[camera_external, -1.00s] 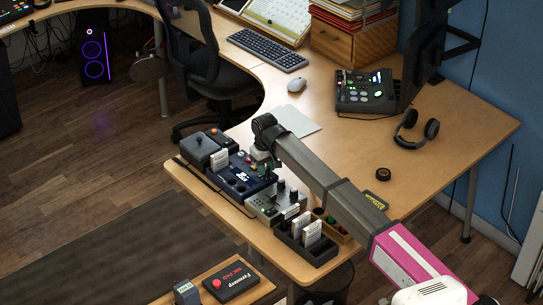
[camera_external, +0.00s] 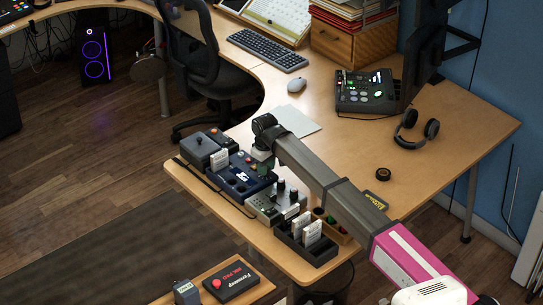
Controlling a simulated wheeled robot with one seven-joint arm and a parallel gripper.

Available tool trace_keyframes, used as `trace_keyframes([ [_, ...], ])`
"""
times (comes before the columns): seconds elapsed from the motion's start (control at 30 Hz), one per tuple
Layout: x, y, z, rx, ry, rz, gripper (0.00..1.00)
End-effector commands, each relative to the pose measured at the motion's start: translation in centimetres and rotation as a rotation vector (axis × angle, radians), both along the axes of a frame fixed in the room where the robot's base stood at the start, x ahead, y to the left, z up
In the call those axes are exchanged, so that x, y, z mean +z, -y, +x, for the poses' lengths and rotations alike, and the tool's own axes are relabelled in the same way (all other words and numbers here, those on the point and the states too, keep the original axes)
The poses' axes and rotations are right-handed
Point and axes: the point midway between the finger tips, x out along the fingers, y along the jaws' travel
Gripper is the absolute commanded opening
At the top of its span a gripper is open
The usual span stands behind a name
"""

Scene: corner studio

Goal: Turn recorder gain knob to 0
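A dark blue box with small dark knobs and a white marking (camera_external: 240,180) stands in the row of devices on the near desk edge. A grey-green box with several upright knobs (camera_external: 266,207) stands just right of it. I cannot tell which box is the recorder, and no knob setting is readable at this size. My gripper (camera_external: 263,157) points down at the back edge of the blue box, beside its right end. Its fingertips are too small and partly hidden to show whether they are open or touching a knob.
A black divided tray with white cards (camera_external: 306,242) stands right of the grey-green box. My arm crosses above the desk (camera_external: 440,160). A mixer (camera_external: 365,93) and headphones (camera_external: 416,130) lie farther back.

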Motion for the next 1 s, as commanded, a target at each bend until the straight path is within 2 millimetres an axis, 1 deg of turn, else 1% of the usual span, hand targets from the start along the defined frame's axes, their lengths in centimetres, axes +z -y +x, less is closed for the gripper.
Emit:
trace_keyframes([
  [0.03,0.0,0.0,0.0,0.0,0.001,0.001,0.45],
  [0.07,0.0,0.0,0.0,0.0,0.001,0.001,0.54],
  [0.33,0.0,0.0,0.0,-0.001,0.001,0.001,0.54],
  [0.47,0.7,0.0,0.0,-0.001,0.001,0.001,0.54],
  [0.57,2.0,-0.1,0.0,-0.001,0.003,0.002,0.54],
  [0.9,8.3,-0.2,-0.1,-0.001,0.003,0.002,0.54],
  [1.0,9.5,-0.2,-0.1,-0.001,0.001,0.001,0.54],
])
